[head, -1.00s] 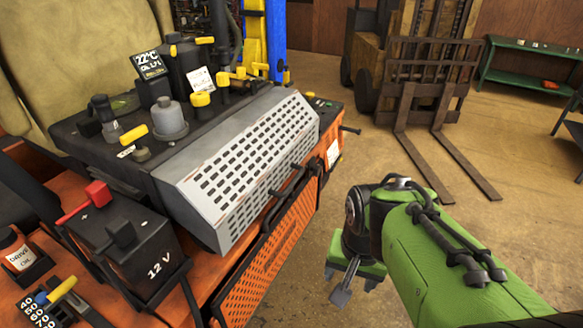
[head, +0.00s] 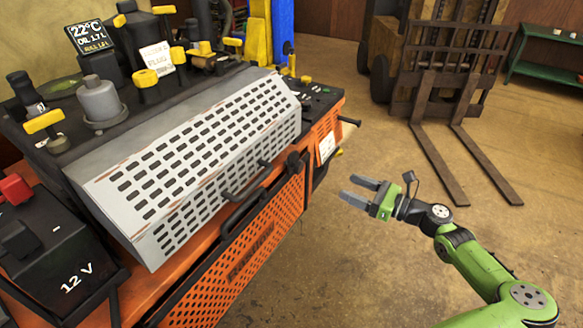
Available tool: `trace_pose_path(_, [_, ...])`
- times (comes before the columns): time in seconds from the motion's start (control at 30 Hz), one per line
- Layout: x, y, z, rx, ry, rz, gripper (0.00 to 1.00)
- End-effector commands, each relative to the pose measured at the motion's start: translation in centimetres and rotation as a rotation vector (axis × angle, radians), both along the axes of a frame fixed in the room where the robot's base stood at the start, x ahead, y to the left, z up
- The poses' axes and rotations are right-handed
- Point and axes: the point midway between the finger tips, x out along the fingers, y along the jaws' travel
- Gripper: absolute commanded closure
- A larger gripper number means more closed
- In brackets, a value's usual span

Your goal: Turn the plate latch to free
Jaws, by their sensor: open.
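A grey perforated plate (head: 195,160) slopes over the front of the orange mower (head: 245,250). A black bar handle (head: 245,185) runs along its lower edge. A dark round knob (head: 293,161) sits at that edge's right end, and a short black lever (head: 348,121) sticks out from the mower's right corner. I cannot tell which of these is the plate latch. My gripper (head: 348,188) is open and empty, its two grey fingers pointing left. It is to the right of the mower and appears apart from it.
A black 12 V battery (head: 65,255) stands at the lower left. A forklift (head: 440,60) with two forks on the floor is behind my arm at the right. A green bench (head: 545,65) is at the far right. The floor (head: 350,265) around my arm is clear.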

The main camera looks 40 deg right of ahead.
Motion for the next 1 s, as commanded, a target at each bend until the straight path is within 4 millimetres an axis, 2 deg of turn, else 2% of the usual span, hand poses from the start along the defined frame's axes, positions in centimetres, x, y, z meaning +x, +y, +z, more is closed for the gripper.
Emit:
trace_pose_path(0.4, [9.4, 3.7, -0.1, -0.003, 0.003, 0.012, 0.33])
trace_pose_path(0.6, [13.2, 5.0, -0.1, -0.004, 0.005, 0.011, 0.33])
trace_pose_path(0.77, [14.4, 5.4, -0.1, -0.004, 0.005, 0.008, 0.33])
trace_pose_path(1.0, [14.5, 5.4, 0.0, -0.004, 0.006, 0.008, 0.35])
